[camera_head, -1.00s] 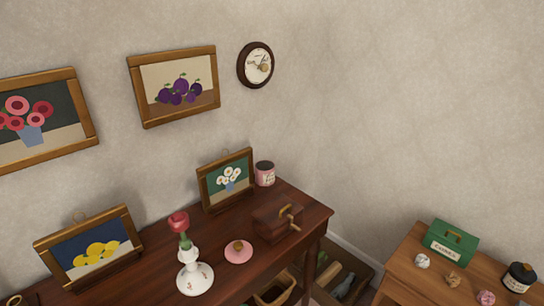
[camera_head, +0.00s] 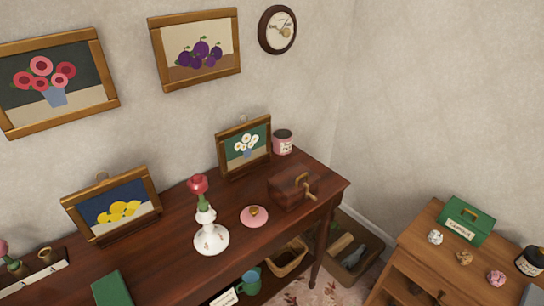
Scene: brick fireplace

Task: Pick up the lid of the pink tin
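The pink tin (camera_head: 282,145) stands upright at the back right corner of the dark wooden table, beside a small framed flower picture. Its dark top looks open, with no lid on it. A round pink lid with a brown knob (camera_head: 254,216) lies flat on the table, between the white vase and the wooden box with a crank. Neither of my grippers is in view.
The white vase (camera_head: 211,238) with a red flower stands left of the lid. The crank box (camera_head: 293,188) is to its right. Framed pictures (camera_head: 112,205) lean along the wall. A lower side table (camera_head: 415,262) at right holds a green box (camera_head: 467,221) and crumpled balls.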

